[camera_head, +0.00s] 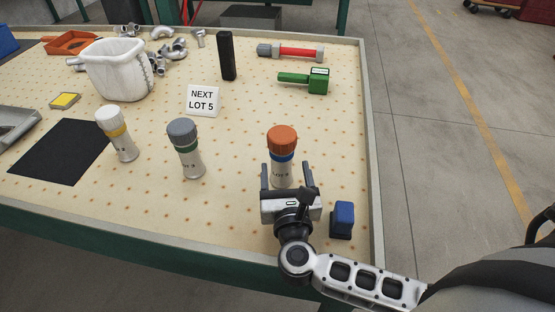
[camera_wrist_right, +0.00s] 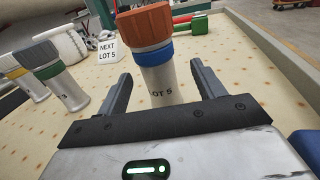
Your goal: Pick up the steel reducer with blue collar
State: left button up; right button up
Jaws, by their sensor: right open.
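In the right wrist view the reducer (camera_wrist_right: 158,75) stands between the fingers, with a gap on each side. My right gripper (camera_head: 286,176) is open around its lower body; it also shows in the right wrist view (camera_wrist_right: 158,92). The reducer's base is hidden behind the gripper in both views. My left gripper is not in view.
A grey-capped reducer with green collar (camera_head: 186,148) and a white-capped one with yellow collar (camera_head: 117,133) stand to the left. A blue block (camera_head: 342,220) sits close right of my gripper. A "NEXT LOT 5" sign (camera_head: 202,101) stands behind. A white bin (camera_head: 118,70) is farther back.

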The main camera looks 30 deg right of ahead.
jog(key=shift+a+f+p+x, duration=0.15)
jog(key=shift+p+x, duration=0.1)
jog(key=shift+x, duration=1.45)
jog(key=shift+a+f+p+x, duration=0.1)
jog(key=shift+f+p+x, duration=0.15)
jog(key=shift+x, duration=1.45)
jog(key=shift+w, duration=0.1)
grip_shut()
jog(key=shift+r, duration=0.15)
